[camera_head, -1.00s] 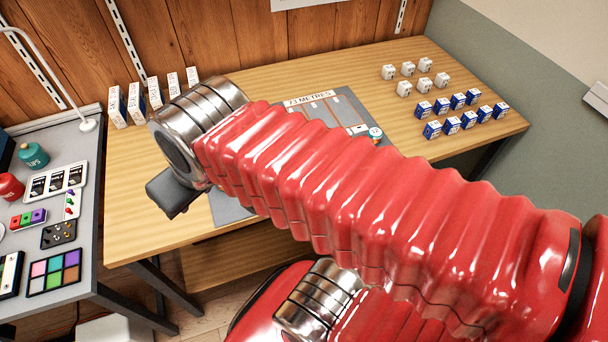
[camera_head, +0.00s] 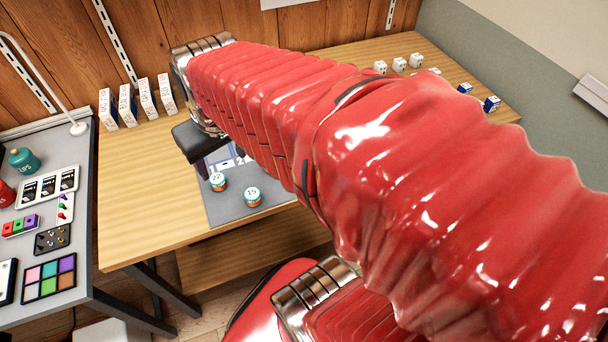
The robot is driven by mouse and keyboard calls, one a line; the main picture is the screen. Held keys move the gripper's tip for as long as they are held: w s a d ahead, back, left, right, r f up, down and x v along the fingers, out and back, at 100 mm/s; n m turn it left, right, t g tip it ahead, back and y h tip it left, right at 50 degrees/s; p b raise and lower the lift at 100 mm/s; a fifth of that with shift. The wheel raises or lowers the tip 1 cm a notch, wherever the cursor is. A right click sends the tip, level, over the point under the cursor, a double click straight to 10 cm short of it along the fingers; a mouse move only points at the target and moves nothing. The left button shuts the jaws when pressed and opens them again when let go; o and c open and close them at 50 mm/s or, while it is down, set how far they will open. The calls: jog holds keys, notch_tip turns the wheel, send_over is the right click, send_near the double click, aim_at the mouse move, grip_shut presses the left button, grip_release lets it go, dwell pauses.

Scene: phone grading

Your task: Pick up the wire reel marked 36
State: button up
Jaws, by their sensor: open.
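Two small round reels with teal rims and white tops stand upright on the grey mat (camera_head: 226,206). The left reel (camera_head: 218,181) reads 22 and the right reel (camera_head: 253,196) reads 15. I see no reel marked 36; my arm covers much of the mat and the wooden table behind it. My gripper (camera_head: 203,168) is open, partly hidden below the end of my red arm, over the left back part of the mat. It is behind the reel marked 22 in the picture. I see nothing between its jaws.
Several white boxes (camera_head: 146,98) stand at the back left of the wooden table (camera_head: 160,190). White cubes (camera_head: 399,65) and blue boxes (camera_head: 491,104) are at the right, partly covered by my arm. A grey side table (camera_head: 85,205) with small items stands left. The table's left front is clear.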

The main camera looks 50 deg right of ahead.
jog(key=s+d+f+m+g, duration=0.1)
jog(key=s+d+f, duration=0.1)
jog(key=d, duration=0.5)
jog(key=s+d+f+m+g, duration=0.1)
jog(key=d+f+m, duration=0.1)
jog(key=d+f, duration=0.2)
jog(key=s+d+f+m+g+y, duration=0.1)
jog(key=d+f, duration=0.3)
jog(key=d, duration=0.6)
jog(key=shift+s+m, duration=0.5)
jog(key=shift+s, duration=0.35)
jog(key=shift+f, duration=0.1)
jog(key=shift+f, duration=4.2)
jog(key=shift+f, duration=2.6)
jog(key=shift+c, duration=0.5)
